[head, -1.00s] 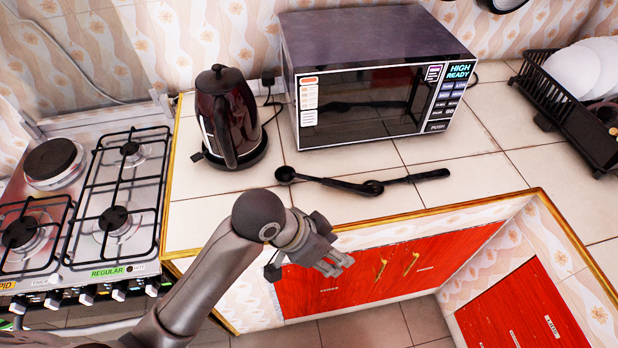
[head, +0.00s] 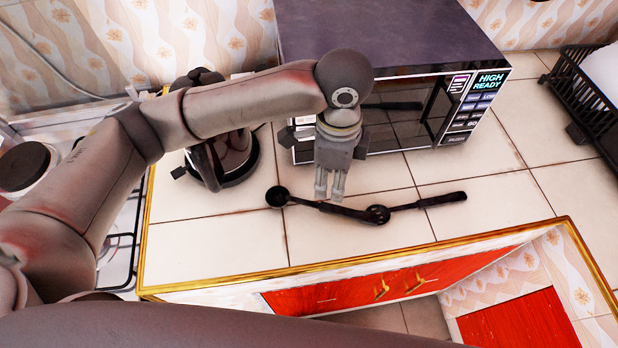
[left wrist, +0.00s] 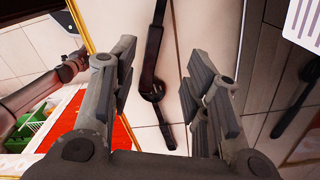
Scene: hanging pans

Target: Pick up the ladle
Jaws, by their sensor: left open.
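Two black utensils lie end to end on the tiled counter. The left one, likely the ladle (head: 277,196), has a round bowl at its left end and a handle running right. The other utensil (head: 430,202) has a round head that meets that handle; the overlap is hard to read. My left gripper (head: 330,194) points down above the ladle's handle, open and empty. In the left wrist view the ladle's handle (left wrist: 152,50) shows between the spread fingers, and its bowl is out of frame. My right gripper (left wrist: 70,66) shows small at the left there.
A microwave (head: 400,50) stands just behind my left gripper. A dark kettle (head: 230,155) stands left of it, partly hidden by my arm. A black dish rack (head: 585,100) is at the right. The counter's gold front edge (head: 370,261) runs in front, and the counter beside the utensils is clear.

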